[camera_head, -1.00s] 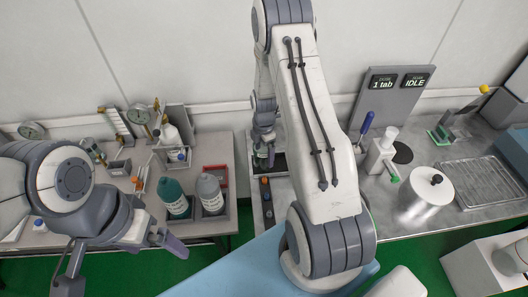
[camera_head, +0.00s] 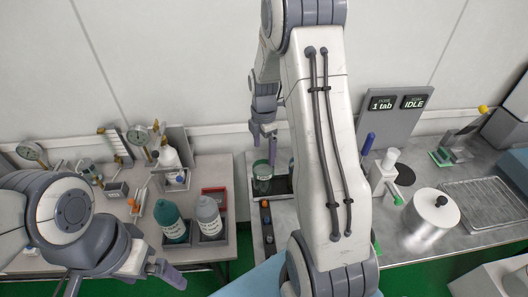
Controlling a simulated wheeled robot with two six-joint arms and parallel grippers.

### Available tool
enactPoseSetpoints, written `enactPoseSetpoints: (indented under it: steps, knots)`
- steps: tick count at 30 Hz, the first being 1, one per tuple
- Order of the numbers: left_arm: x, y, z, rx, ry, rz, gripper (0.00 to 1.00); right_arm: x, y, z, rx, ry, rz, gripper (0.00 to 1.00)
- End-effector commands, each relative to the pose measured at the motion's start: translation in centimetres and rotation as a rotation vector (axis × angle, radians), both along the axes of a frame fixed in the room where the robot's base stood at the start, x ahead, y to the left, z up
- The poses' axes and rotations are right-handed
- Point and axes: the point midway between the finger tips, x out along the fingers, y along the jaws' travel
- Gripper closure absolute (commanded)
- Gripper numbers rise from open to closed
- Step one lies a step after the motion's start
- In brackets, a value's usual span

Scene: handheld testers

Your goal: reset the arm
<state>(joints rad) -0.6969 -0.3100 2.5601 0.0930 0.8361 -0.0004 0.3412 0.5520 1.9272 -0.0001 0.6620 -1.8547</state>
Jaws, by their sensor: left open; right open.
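My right arm (camera_head: 322,140) rises from the bottom middle and bends over at the top. Its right gripper (camera_head: 263,143) points down, open and empty, just above a greenish clear beaker (camera_head: 262,178). The beaker stands in a dark tray (camera_head: 283,185) at the back of the middle bench. The right upper arm hides part of the middle bench.
A teal bottle (camera_head: 171,222) and a grey bottle (camera_head: 208,217) stand on the left bench (camera_head: 212,252), near my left gripper. Gauges and small tools stand behind them. On the right bench are a steel canister (camera_head: 432,218), a display panel (camera_head: 392,115) and a ridged tray (camera_head: 485,203).

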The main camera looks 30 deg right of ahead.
Motion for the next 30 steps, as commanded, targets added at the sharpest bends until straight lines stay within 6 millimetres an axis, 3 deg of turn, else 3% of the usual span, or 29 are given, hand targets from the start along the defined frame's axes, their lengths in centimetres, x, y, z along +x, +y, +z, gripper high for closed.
enactPoseSetpoints:
  steps: [5, 10, 29, 30]
  knots:
    - [0.0, 0.0, 0.0, 0.0, 0.0, 0.0, 0.0, 0.0, 0.0, -0.1, 0.0, 0.0, 0.0, 0.0]
    - [0.0, 0.0, 0.3, 0.0, 0.0, 0.0, 0.0, -0.1, 0.0, -1.5, 0.001, 0.004, 0.0, 0.0]
    - [0.0, 0.0, 1.6, 0.0, 0.0, 0.0, 0.0, -0.1, 0.0, -12.8, 0.001, 0.003, 0.0, 0.0]
    - [0.0, 0.0, 2.1, 0.0, 0.0, 0.0, 0.0, 0.1, 0.0, -11.6, -0.001, -0.004, 0.0, 0.0]
